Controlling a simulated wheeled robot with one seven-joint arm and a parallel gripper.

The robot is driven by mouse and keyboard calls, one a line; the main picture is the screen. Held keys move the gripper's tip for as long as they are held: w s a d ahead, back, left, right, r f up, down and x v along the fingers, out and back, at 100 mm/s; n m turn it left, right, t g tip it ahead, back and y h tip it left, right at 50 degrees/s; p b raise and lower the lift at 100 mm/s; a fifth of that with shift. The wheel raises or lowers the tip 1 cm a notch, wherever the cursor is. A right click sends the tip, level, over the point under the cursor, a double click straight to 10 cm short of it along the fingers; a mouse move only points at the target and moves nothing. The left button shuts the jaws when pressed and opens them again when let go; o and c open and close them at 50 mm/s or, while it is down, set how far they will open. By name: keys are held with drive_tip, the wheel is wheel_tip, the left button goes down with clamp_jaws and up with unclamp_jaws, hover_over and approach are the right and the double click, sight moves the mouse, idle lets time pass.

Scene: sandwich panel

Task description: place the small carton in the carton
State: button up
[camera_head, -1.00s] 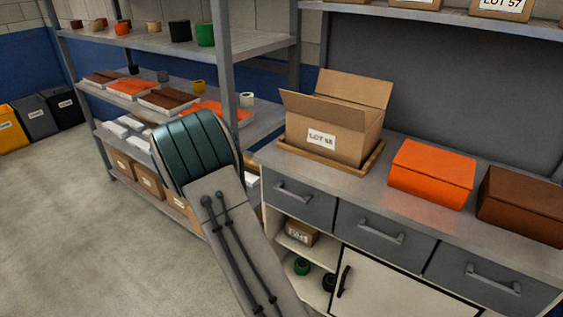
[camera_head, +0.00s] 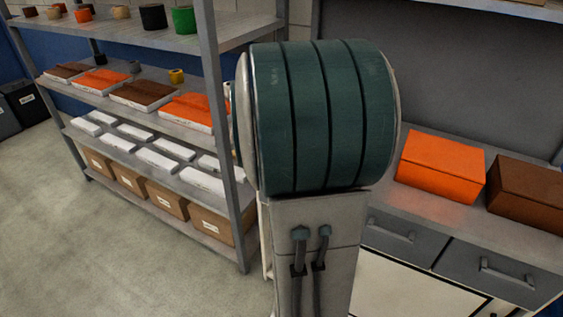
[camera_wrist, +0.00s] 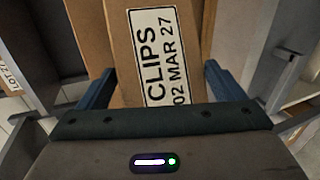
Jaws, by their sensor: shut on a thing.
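The small carton (camera_wrist: 172,50) is brown cardboard with a white label reading CLIPS 02 MAR 27. It sits between the blue fingers of my gripper (camera_wrist: 157,84), which is shut on it, and it looks slightly tilted in the wrist view. In the head view my own arm stands in front, so neither my gripper nor the small carton shows there. The large open carton on the counter is also hidden behind my arm in that view.
An orange box (camera_head: 440,165) and a brown box (camera_head: 527,192) stand on the counter (camera_head: 415,212) at right. A shelf rack (camera_head: 228,130) with cups, trays, white packs and brown cartons (camera_head: 212,222) stands at left. The floor (camera_head: 90,250) in front is clear.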

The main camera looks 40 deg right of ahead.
drive_tip(key=w+a+f+b, duration=0.2)
drive_tip(key=w+a+f, duration=0.1)
drive_tip(key=w+f, duration=0.7)
drive_tip(key=shift+f+b, duration=0.2)
drive_tip(key=shift+b, duration=0.2)
drive_tip(key=o, duration=0.8)
drive_tip(key=shift+a, duration=0.1)
drive_tip(key=shift+o, duration=0.2)
